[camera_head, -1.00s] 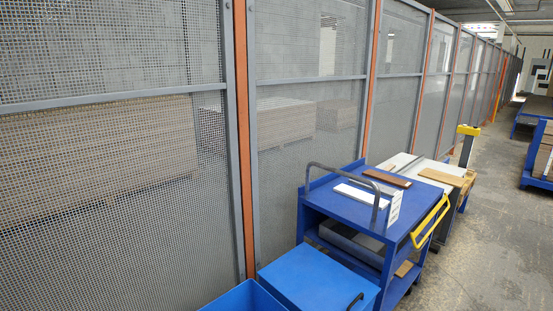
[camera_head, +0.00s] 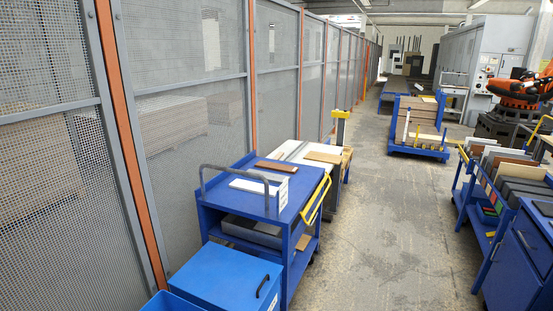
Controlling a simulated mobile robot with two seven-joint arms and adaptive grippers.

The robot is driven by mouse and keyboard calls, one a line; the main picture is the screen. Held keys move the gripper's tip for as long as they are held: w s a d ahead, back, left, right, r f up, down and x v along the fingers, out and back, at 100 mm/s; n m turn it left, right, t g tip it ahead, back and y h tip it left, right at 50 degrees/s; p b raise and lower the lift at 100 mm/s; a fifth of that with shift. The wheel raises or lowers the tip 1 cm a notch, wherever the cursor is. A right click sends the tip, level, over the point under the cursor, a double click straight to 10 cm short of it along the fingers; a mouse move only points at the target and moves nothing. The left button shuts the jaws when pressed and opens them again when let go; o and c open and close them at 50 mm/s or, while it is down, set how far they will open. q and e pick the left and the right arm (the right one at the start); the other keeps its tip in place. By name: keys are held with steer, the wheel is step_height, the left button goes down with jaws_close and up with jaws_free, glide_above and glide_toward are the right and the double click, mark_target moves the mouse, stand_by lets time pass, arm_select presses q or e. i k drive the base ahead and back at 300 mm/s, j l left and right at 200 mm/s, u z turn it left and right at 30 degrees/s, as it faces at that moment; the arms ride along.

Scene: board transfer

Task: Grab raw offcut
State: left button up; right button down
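Several boards lie near the fence, and I cannot tell for sure which is the raw offcut. On the top of a blue cart (camera_head: 238,203) lie a white board (camera_head: 253,187) and a brown board (camera_head: 276,166). Behind the cart, a light wood board (camera_head: 323,157) lies on a pale-topped surface (camera_head: 290,150). A small tan piece (camera_head: 303,242) shows on the cart's lower shelf, partly hidden by the cart frame. Neither of my grippers is in view.
A blue bin (camera_head: 225,280) stands before the cart. Mesh fence (camera_head: 185,120) runs along the left. At right are a blue rack of upright boards (camera_head: 510,166) and an orange robot arm (camera_head: 522,92). Farther back is a loaded blue trolley (camera_head: 418,150). The concrete aisle (camera_head: 395,225) between is clear.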

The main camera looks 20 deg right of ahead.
mark_target(278, 157)
steer(key=i+l+z, duration=1.2)
steer(key=i+z, duration=0.45)
steer(key=i, duration=1.35)
steer(key=i+l+u, duration=0.1)
steer(key=i+u, duration=0.2)
steer(key=i, duration=0.15)
steer(key=i+l+u, duration=0.15)
steer(key=i+u, duration=0.15)
steer(key=i+l+u, duration=0.25)
steer(key=i, duration=0.25)
steer(key=i+l+u, duration=0.35)
steer(key=u, duration=0.15)
steer(key=i+l+u, duration=0.25)
steer(key=l+u, duration=0.25)
